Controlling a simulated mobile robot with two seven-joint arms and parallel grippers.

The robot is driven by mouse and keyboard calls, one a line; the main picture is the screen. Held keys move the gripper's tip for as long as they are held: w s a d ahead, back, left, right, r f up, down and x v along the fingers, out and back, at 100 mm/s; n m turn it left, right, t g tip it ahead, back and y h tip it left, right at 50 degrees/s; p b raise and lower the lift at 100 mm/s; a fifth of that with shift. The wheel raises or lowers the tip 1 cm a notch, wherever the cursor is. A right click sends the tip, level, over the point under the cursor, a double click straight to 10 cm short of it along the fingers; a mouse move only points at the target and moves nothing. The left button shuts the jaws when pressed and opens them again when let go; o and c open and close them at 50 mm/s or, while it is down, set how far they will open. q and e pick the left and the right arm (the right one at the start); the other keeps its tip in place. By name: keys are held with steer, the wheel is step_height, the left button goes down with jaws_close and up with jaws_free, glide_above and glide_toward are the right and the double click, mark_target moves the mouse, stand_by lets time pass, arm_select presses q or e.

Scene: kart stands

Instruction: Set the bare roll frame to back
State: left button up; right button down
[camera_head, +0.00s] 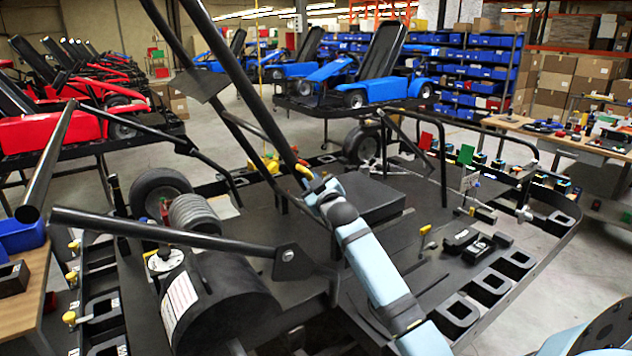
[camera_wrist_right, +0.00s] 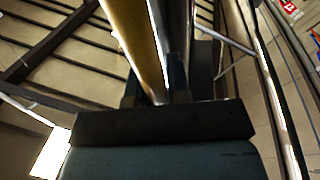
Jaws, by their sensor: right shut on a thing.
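The bare roll frame (camera_head: 236,75) is a set of black tubes, tilted, rising above the black kart in the middle of the head view and running out of the top edge. My right gripper (camera_head: 306,181) is at the lower part of a frame tube, at the end of my light blue arm. In the right wrist view a shiny tube (camera_wrist_right: 143,45) runs down between the fingers of the same gripper (camera_wrist_right: 160,98), which is shut on it. The fingertips are partly hidden in both views. My left gripper is not in view.
The kart's flat black deck (camera_head: 250,225) holds a black cylinder (camera_head: 215,300) and tyres. Trays line its edge. A loose-ended black tube (camera_head: 50,160) juts up at the left. A workbench (camera_head: 570,145) stands right, a blue kart (camera_head: 350,75) behind, red karts (camera_head: 60,130) left.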

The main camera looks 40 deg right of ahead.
steer(key=shift+a+f, duration=0.2)
steer(key=shift+f, duration=0.1)
steer(key=c, duration=1.3)
jaws_free()
steer(key=shift+o, duration=1)
steer(key=shift+a, duration=0.1)
steer(key=shift+r, duration=0.1)
steer(key=b+v, duration=0.2)
steer(key=v, duration=1.1)
steer(key=shift+s+a+b, duration=0.15)
steer(key=shift+s+b, duration=0.2)
steer(key=shift+s, duration=0.05)
